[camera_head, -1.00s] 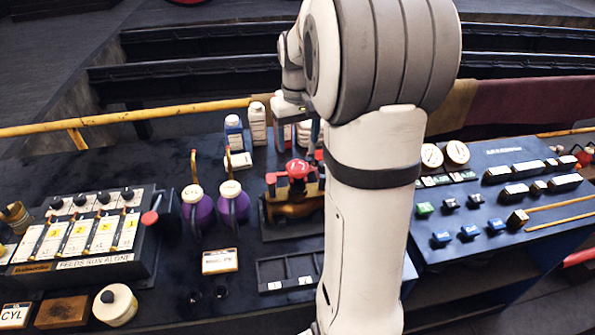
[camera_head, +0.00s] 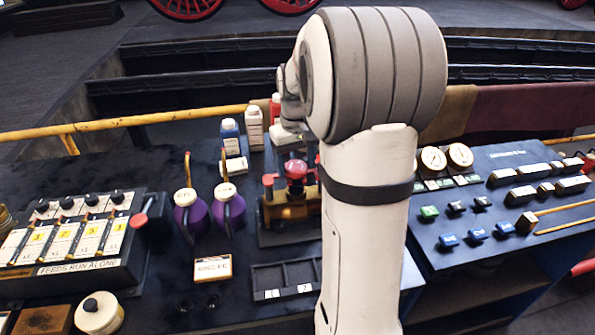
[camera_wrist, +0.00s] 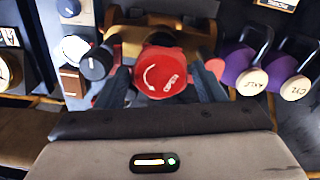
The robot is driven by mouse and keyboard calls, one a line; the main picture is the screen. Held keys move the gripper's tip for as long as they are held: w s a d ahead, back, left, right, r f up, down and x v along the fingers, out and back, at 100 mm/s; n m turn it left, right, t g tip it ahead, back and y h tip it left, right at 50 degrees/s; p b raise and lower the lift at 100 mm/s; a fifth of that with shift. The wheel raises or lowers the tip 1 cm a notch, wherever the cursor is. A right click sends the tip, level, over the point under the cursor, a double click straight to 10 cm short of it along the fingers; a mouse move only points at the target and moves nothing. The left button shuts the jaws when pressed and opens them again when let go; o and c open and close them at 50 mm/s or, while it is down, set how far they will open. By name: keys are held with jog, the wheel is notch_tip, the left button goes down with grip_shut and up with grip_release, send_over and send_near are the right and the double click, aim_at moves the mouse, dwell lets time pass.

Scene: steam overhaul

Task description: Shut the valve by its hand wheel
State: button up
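The valve (camera_head: 290,207) has a brass-coloured body and a red hand wheel (camera_head: 296,168) on top, standing on the dark bench. In the wrist view the hand wheel (camera_wrist: 165,72) faces me, marked OPEN with a curved arrow. My gripper (camera_wrist: 163,80) is open, with one dark finger on each side of the wheel. The fingertips look close to the rim; I cannot tell whether they touch it. In the head view my arm hides most of the gripper and the valve's right side.
Two purple oil cans (camera_head: 229,208) stand left of the valve. Several bottles (camera_head: 254,128) stand behind it, and an empty dark tray (camera_head: 268,278) lies in front. A lubricator box (camera_head: 78,240) is at left; a blue panel (camera_head: 500,205) with blocks is at right.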

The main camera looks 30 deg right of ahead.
jog(key=c, duration=0.7)
jog(key=m, duration=0.4)
jog(key=shift+m, duration=0.9)
jog(key=shift+r+m+p, duration=0.1)
jog(key=shift+m+p, duration=0.25)
jog(key=shift+m, duration=0.75)
jog(key=m, duration=0.3)
